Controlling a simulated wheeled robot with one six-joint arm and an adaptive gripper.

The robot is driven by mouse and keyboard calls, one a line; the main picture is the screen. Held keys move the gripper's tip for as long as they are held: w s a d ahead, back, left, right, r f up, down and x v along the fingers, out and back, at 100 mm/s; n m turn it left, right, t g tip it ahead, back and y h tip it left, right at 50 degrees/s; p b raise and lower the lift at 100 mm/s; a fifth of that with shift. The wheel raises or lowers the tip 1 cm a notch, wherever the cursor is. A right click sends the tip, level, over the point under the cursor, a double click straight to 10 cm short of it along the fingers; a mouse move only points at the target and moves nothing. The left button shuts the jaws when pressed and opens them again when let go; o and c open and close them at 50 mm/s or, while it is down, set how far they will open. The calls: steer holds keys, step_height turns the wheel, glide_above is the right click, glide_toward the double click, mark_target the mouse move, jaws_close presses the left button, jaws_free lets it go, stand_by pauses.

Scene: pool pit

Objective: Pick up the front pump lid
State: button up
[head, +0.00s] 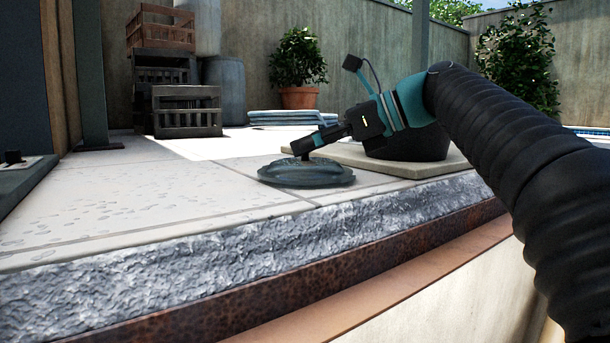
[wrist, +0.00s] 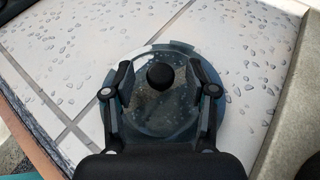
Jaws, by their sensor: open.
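The pump lid (head: 306,175) is a round, bluish, see-through disc lying flat on the pale tiles near the stone edge. In the wrist view the lid (wrist: 160,122) shows a dark round knob (wrist: 160,76) on top. My gripper (head: 305,147) reaches in from the right, just above the lid. In the wrist view my gripper (wrist: 155,75) is open, with one finger on each side of the knob. Gaps show between the fingers and the knob, so the gripper does not hold it. My gripper hides part of the lid's lower side in the wrist view.
A dark rounded body (head: 405,148) stands on a pale slab (head: 432,166) right behind my gripper. Folded blue towels (head: 285,117), a potted plant (head: 298,65) and stacked dark crates (head: 187,110) are farther back. The wet tiles (head: 130,205) left of the lid are clear.

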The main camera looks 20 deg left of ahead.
steer(key=shift+a+f, duration=0.25)
steer(key=shift+a, duration=0.4)
jaws_close()
steer(key=shift+r, duration=0.5)
step_height(320, 180, up, 4)
steer(key=p, duration=0.2)
steer(key=shift+f+p, duration=0.15)
steer(key=shift+p, duration=0.15)
steer(key=s+d+r+p, duration=0.1)
steer(key=s+d+r, duration=0.1)
steer(key=d, duration=0.3)
steer(key=s+d+r+p, duration=0.1)
steer(key=s+d+r, duration=0.1)
steer(key=d+r, duration=0.2)
steer(key=shift+v, duration=0.95)
steer(key=shift+s+f, duration=0.1)
steer(key=shift+f, duration=0.05)
